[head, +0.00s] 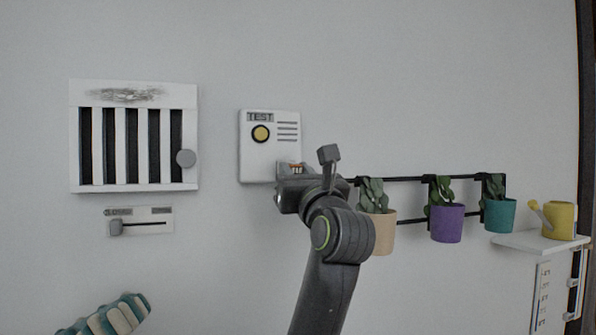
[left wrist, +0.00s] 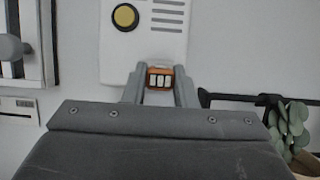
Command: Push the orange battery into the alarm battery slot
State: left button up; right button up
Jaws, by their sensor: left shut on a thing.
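The white alarm box (head: 270,150) is on the wall, with a TEST label, a round yellow button (head: 261,133) and printed lines. My left gripper (head: 293,172) is at the alarm's lower edge, shut on the orange battery (left wrist: 161,78). In the left wrist view the battery sits between the two fingers (left wrist: 160,84), with pale blocks on its near face, right at the bottom of the alarm (left wrist: 160,45). The battery slot is hidden behind the battery and fingers, so I cannot tell how deep the battery sits. My right gripper is not in view.
A white vent with a round knob (head: 186,158) and a slider panel (head: 139,222) are to the left. To the right, a black rail (head: 405,179) carries beige, purple and teal plant pots. A yellow watering can (head: 559,219) stands on a small shelf. The wall above is clear.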

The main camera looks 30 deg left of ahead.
pick_arm(q)
jog(key=shift+w+a, duration=0.15)
jog(key=o, duration=1)
jog(key=shift+o, duration=0.2)
jog(key=b+v, duration=0.9)
jog(key=v, duration=0.8)
jog(key=shift+d, duration=0.2)
